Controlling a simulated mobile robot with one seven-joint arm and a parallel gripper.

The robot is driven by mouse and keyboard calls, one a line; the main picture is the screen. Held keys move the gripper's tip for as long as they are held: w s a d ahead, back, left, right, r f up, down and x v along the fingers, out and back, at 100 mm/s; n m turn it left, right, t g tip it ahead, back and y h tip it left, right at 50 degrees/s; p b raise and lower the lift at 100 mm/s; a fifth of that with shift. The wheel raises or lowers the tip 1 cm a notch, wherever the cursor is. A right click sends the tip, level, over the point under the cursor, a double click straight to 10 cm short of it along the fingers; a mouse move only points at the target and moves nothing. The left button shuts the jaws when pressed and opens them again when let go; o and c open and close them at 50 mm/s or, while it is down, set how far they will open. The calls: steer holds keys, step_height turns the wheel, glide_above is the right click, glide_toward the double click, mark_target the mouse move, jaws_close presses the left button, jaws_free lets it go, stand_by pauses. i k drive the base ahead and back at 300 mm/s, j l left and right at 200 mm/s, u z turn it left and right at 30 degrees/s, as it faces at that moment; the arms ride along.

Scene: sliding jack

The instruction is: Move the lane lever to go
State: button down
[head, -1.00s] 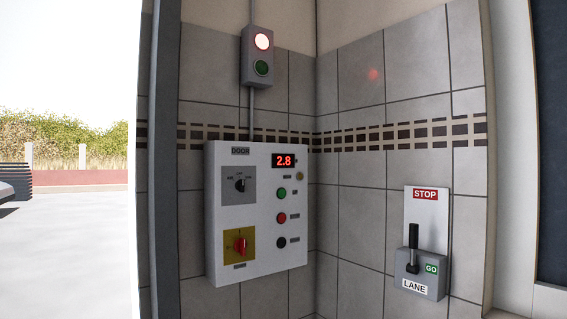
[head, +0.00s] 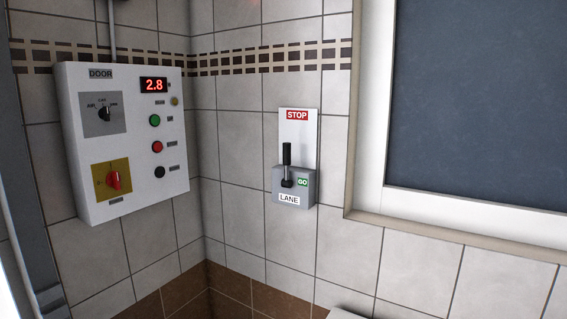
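The lane lever (head: 287,161) is a black handle on a small grey box (head: 309,185) on the tiled wall, near the middle of the head view. The handle stands upright, pointing up toward the red STOP sign (head: 297,115) on the white backplate. A green GO label (head: 303,182) sits on the box to the right of the handle's base. A white LANE label (head: 289,199) is on the box's lower front. My gripper is not in view.
A white DOOR control panel (head: 140,190) with a 2.8 display, buttons and a red switch hangs on the left wall. A dark window (head: 480,100) in a pale frame is at the right. A white edge, not identifiable, shows at the bottom centre.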

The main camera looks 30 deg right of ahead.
mark_target(287, 163)
steer(key=i+l+u, duration=0.25)
steer(key=i+l, duration=0.45)
